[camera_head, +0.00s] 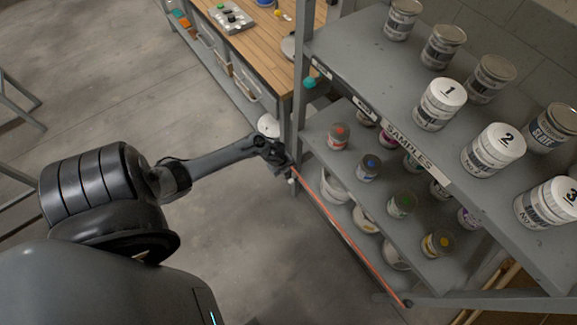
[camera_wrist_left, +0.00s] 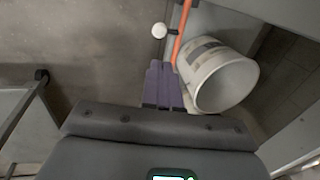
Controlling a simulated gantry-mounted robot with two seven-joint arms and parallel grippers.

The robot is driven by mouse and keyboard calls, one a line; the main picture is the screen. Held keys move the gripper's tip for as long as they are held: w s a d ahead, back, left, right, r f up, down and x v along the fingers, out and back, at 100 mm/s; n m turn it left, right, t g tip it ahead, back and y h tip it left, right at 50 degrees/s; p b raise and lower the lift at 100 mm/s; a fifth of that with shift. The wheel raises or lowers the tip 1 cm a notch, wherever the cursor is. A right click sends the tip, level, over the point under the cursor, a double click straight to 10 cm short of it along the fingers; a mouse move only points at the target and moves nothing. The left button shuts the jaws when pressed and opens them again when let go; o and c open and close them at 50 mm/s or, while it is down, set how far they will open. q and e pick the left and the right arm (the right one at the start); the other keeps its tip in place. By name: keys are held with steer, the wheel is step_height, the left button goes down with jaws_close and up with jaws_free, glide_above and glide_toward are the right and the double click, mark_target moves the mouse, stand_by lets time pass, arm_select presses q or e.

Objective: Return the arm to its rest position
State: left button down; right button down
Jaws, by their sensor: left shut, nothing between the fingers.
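My left arm reaches in from the left in the head view, and its gripper (camera_head: 281,160) is beside the front left post of the rack. In the left wrist view the purple-grey fingers (camera_wrist_left: 162,85) are together with nothing between them. They point at the floor area beside a white tub (camera_wrist_left: 228,82) and an orange rod (camera_wrist_left: 183,32). Whether the fingers touch the tub or the rod I cannot tell. My right gripper is not in view.
The grey rack (camera_head: 345,60) holds several labelled cans, with small colorant jars (camera_head: 369,167) on the shelf below and white tubs (camera_head: 335,187) lower down. A wooden workbench (camera_head: 262,45) stands behind. Open concrete floor (camera_head: 90,120) lies to the left.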

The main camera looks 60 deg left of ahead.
arm_select(q)
steer(key=s+d+f, duration=0.3)
steer(key=s+d, duration=0.3)
steer(key=s, duration=0.1)
steer(key=d+r+n+h, duration=0.1)
steer(key=d+r, duration=0.4)
steer(key=d, duration=0.3)
steer(key=d+r+n, duration=0.2)
steer(key=d+r, duration=0.3)
steer(key=d, duration=0.3)
step_height(320, 180, up, 46)
steer(key=s+d+n+t+p, duration=0.1)
steer(key=n+p, duration=1)
steer(key=p, duration=1.6)
steer(key=shift+s+d+n, duration=0.3)
steer(key=shift+s+d, duration=0.2)
steer(key=shift+s, duration=0.1)
